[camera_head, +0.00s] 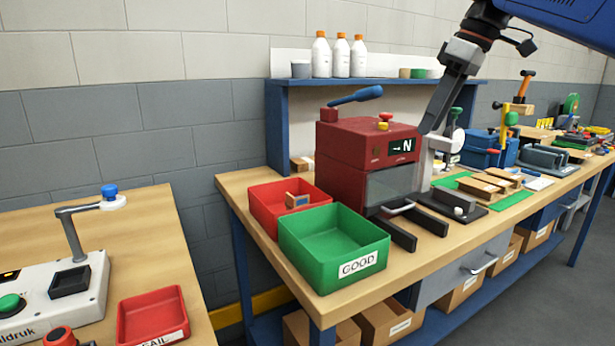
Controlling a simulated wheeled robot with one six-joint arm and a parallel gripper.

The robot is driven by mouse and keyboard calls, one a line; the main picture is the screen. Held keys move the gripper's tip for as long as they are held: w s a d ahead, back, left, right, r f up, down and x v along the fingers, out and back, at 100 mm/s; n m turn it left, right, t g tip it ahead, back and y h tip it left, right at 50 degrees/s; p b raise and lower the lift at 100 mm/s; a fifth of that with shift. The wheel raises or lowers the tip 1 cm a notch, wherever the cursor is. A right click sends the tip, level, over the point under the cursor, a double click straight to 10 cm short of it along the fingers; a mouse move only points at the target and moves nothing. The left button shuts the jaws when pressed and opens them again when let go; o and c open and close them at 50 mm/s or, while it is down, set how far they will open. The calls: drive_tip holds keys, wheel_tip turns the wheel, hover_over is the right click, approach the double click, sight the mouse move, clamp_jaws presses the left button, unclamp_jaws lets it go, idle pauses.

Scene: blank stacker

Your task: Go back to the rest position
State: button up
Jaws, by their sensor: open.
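My arm reaches in from the top right, with its blue link (570,18) at the picture's edge. My gripper (432,128) hangs below it, pointing down and slightly left. Its grey fingers end beside the right side of the red machine (345,142), which has a display reading "N". The jaws are open and I see nothing held between them. From this one view I cannot tell whether the fingertips touch the machine or stand in front of it.
A green bin marked GOOD (335,262) and a red bin (262,202) holding a small wood-and-blue piece stand left of the machine. Bottles (341,55) stand on the blue shelf (290,82) behind. Blocks on a green mat (512,201) lie right.

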drive_tip(key=s+d+f+m+t+h, duration=0.1)
drive_tip(key=s+f+m, duration=0.2)
drive_tip(key=s+f, duration=0.5)
drive_tip(key=s+d+f+m+h, duration=0.1)
drive_tip(key=s+f+m, duration=0.2)
drive_tip(key=f, duration=1.4)
drive_tip(key=s+d+f+m+t+h, duration=0.1)
drive_tip(key=s+f+m, duration=0.3)
drive_tip(key=s+f, duration=0.8)
drive_tip(key=shift+s+d+f+t, duration=0.3)
drive_tip(key=shift+s+d+f, duration=0.05)
